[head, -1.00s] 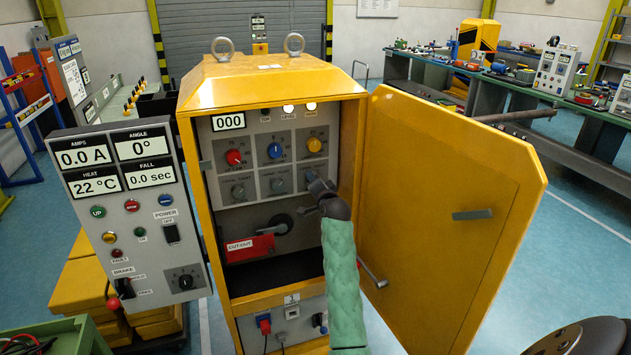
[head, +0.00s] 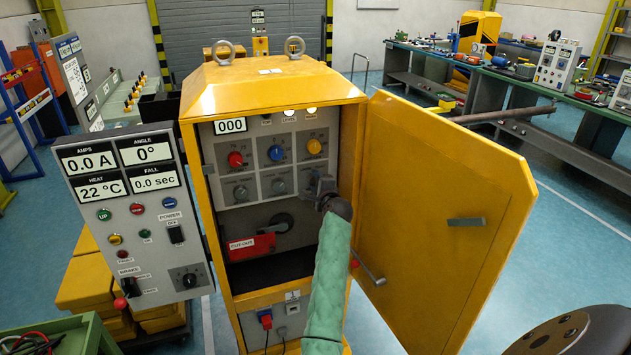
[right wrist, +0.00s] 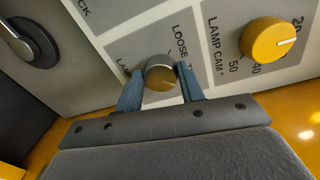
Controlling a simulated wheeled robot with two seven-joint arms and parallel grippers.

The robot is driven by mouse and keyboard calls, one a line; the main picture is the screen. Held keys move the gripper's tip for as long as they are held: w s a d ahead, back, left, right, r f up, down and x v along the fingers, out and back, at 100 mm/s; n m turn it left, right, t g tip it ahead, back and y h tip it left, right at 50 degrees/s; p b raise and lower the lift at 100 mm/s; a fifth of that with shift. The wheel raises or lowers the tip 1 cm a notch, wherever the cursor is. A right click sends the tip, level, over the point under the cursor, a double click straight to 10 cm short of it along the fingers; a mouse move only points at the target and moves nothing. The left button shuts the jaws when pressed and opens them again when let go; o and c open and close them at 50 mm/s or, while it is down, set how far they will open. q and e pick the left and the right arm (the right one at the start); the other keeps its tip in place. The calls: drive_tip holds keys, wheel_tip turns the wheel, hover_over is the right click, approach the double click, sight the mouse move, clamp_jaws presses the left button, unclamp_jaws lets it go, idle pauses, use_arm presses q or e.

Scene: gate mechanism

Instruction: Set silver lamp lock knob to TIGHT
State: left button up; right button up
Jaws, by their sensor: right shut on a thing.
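The silver lamp lock knob (right wrist: 160,72) shows in the right wrist view, below the yellow lamp cam knob's panel area, with LOOSE and the start of a T word printed beside it. My right gripper (right wrist: 160,88) has its two blue fingers on either side of the knob, shut on it. In the head view my right gripper (head: 324,187) is at the right end of the lower knob row and hides this knob. Which mark the knob points to cannot be told. My left gripper is not in view.
The yellow lamp cam knob (head: 314,146) is just above. Two more silver knobs (head: 278,187) are to the left. The open yellow door (head: 440,220) stands right of my right arm. A red cut-out part (head: 252,246) is lower in the yellow cabinet (head: 205,240).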

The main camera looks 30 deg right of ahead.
drive_tip(key=shift+o, duration=0.2)
drive_tip(key=shift+m, duration=0.3)
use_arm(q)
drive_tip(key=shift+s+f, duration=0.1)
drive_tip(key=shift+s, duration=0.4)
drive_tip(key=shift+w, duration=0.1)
use_arm(e)
drive_tip(key=shift+c, duration=0.2)
drive_tip(key=o, duration=1)
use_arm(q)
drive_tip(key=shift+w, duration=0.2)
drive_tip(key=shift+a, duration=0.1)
